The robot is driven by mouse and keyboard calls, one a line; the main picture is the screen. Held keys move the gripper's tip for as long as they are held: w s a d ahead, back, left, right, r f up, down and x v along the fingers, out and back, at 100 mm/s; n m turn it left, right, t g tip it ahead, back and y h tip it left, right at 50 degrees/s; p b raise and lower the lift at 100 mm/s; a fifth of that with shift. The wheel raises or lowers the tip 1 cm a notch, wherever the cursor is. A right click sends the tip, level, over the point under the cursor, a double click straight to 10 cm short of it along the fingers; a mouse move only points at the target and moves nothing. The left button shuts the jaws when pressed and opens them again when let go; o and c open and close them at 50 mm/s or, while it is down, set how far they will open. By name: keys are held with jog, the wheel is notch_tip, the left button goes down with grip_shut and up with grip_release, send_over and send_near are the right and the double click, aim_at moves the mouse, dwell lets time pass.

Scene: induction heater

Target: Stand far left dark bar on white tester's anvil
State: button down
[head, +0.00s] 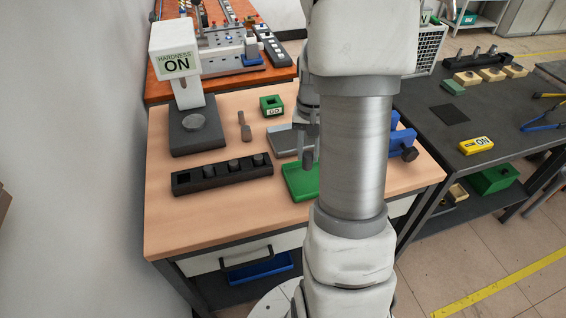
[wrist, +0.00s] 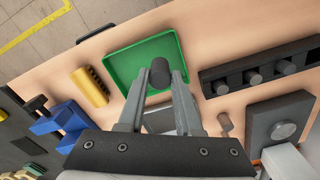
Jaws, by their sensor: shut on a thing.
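My gripper (wrist: 158,84) is shut on a dark round bar (wrist: 160,73), held at the fingertips above the green tray (wrist: 113,66). In the head view, my gripper (head: 309,148) is partly hidden behind my arm, over the tray (head: 298,182). The white tester (head: 175,58), labelled HARDNESS ON, stands at the table's back left. Its round grey anvil (head: 194,122) is bare on the dark base; the anvil (wrist: 283,131) also shows in the wrist view. The black rack (head: 222,178) holds three dark bars, and its far left hole (head: 183,177) is empty.
A blue vice (head: 402,140) is at the right; a yellow block (wrist: 89,87) lies beside the tray. Bare wood separates rack and tray.

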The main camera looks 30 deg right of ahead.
jog(key=shift+w+a+f, duration=1.1)
jog(key=shift+w+f, duration=0.3)
jog(key=shift+f, duration=0.4)
jog(key=shift+w+a+f, duration=1.15)
jog(key=shift+w+f, duration=0.25)
jog(key=shift+f, duration=0.35)
jog(key=shift+w+a+f, duration=1.1)
jog(key=shift+w+f, duration=0.3)
jog(key=shift+f, duration=0.4)
jog(key=c, duration=1)
grip_release()
jog(key=shift+f, duration=0.1)
jog(key=shift+c, duration=0.2)
jog(key=o, duration=0.5)
jog(key=shift+c, duration=0.2)
jog(key=shift+r+p, duration=0.2)
jog(key=shift+p, duration=0.1)
